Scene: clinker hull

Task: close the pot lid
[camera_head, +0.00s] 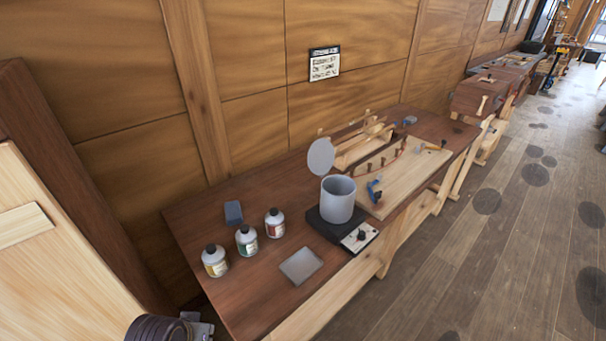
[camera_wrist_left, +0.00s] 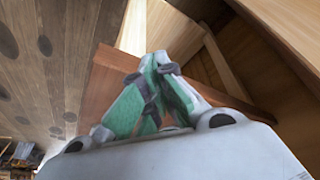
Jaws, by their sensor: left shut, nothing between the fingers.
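A grey cylindrical pot (camera_head: 340,205) stands upright on a dark hot plate (camera_head: 327,231) on the brown workbench. Its round grey lid (camera_head: 321,157) stands raised, nearly upright, at the pot's rear left rim, and the mouth is uncovered. Whether a hinge joins them is too small to tell. In the left wrist view my left gripper (camera_wrist_left: 153,60) has its green-padded fingers together at the tips, with nothing between them. The pot and lid do not show in that view. My right gripper is in neither view.
A panelled wall stands behind.

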